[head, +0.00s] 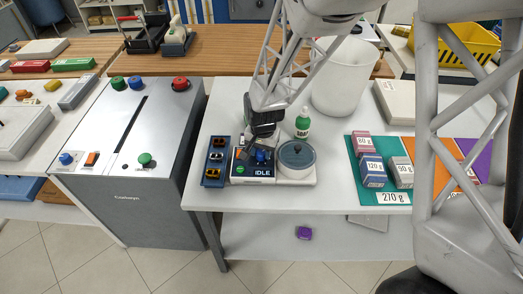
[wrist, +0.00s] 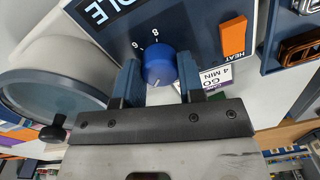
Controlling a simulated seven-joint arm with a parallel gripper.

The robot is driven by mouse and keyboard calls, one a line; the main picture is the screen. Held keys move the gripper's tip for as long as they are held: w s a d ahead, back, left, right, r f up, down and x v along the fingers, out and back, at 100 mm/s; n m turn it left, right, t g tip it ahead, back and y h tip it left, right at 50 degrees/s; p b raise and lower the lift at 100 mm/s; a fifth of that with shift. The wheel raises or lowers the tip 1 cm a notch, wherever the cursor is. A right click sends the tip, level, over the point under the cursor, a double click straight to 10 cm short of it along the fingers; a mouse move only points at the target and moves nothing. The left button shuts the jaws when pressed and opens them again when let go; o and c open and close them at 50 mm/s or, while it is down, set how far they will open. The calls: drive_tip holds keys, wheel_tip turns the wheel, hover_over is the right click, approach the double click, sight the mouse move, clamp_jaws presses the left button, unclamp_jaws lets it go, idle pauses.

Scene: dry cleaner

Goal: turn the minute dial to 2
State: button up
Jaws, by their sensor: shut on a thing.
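The minute dial is a round blue knob (wrist: 159,64) on the dark panel of a small machine (head: 241,168). It also shows in the head view (head: 261,156), just below my gripper (head: 262,143). In the wrist view my gripper (wrist: 159,76) has one finger on each side of the knob and is shut on it. The printed numbers 6 and 8 show beside the knob; the other numbers are hidden by the fingers or too small to read. A pale mark shows on the knob's near side. The display (head: 263,172) reads IDLE.
An orange HEAT switch (wrist: 233,37) and a card reading 4 MIN (wrist: 211,76) are close to the fingers. A lidded round pot (head: 297,154) stands right of the panel, a blue tray (head: 213,175) left.

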sight(262, 152)
drive_tip(key=o, duration=0.9)
drive_tip(key=shift+r, duration=0.15)
drive_tip(key=shift+d+r, duration=0.1)
drive_tip(key=shift+r, duration=3.7)
